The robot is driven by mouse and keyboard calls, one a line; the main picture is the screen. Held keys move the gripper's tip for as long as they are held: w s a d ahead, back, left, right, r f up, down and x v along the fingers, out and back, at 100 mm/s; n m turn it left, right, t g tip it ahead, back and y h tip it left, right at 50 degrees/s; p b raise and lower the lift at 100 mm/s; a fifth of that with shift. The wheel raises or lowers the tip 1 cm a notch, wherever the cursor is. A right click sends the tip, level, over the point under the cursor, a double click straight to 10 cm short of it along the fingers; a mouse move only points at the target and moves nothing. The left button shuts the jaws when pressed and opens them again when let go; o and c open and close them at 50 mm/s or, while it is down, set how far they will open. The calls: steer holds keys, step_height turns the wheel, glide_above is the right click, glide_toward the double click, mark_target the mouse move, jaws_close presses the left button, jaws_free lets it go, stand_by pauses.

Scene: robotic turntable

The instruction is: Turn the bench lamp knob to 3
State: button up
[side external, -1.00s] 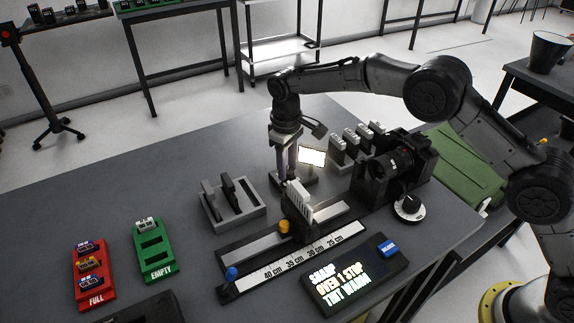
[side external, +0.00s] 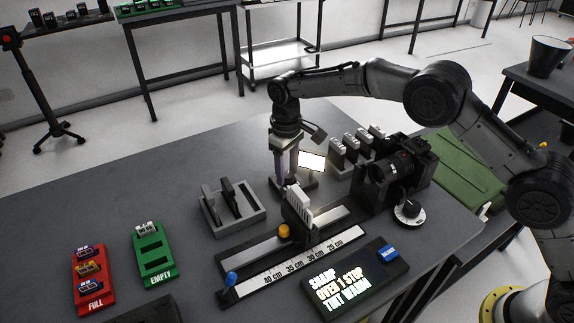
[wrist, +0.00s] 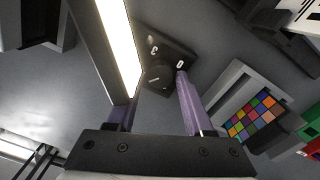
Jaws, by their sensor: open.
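The bench lamp shows as a bright white panel (side external: 312,161) on a dark base beside the rail; its glowing panel (wrist: 120,45) also runs along the upper left of the wrist view. The knob's pointer setting is too dark to read. My gripper (wrist: 159,86) is open, its two purple fingers on either side of the knob. I cannot tell whether they touch it. In the side view my gripper (side external: 286,180) points down at the lamp base.
A camera (side external: 398,168) and a separate dial (side external: 408,212) stand to the right. A rail with a white-faced carriage (side external: 298,205) lies in front. A display (side external: 355,280) reads SHARP, OVER 1 STOP and a tint line. A grey slotted tray (side external: 235,215) is left.

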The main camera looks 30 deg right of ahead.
mark_target(288, 174)
step_height(288, 174, up, 14)
steer(key=shift+a, duration=0.15)
stand_by(0.3)
steer(key=shift+s, duration=0.1)
steer(key=shift+o, duration=1.3)
steer(key=f+n, duration=1.4)
steer(key=shift+d, duration=0.2)
jaws_close()
